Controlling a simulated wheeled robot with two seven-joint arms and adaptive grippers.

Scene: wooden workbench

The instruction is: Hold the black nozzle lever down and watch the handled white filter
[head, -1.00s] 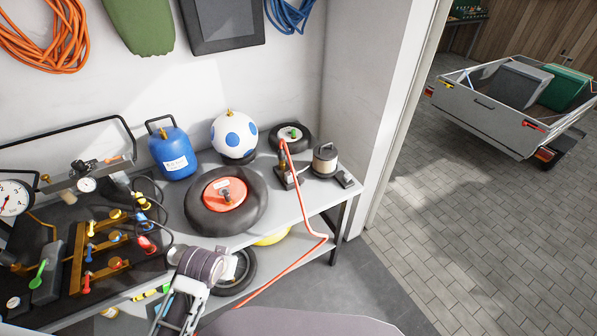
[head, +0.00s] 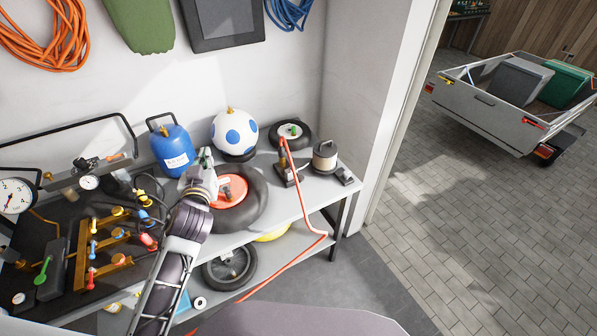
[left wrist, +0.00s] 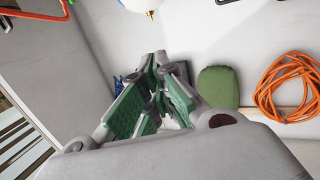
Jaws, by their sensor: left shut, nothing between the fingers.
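A pale cylinder with a dark top and handle (head: 325,156), likely the handled white filter, stands at the right of the workbench shelf. Beside it is a small dark stand (head: 285,171) with a red hose. The black nozzle lever is too small to tell for sure. My left gripper (head: 206,158) is shut and empty, above the left edge of the black tyre with the red hub (head: 231,190), between the blue canister and the ball. It is well left of the pale cylinder. Its green-padded fingers (left wrist: 157,66) also show in the left wrist view. My right gripper is not in view.
A blue canister (head: 172,150) and a white ball with blue spots (head: 234,130) stand at the back. A small tyre (head: 290,134) lies behind the stand. Brass valves (head: 100,245) and a gauge (head: 14,195) crowd the left. The red hose (head: 309,215) hangs over the front edge.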

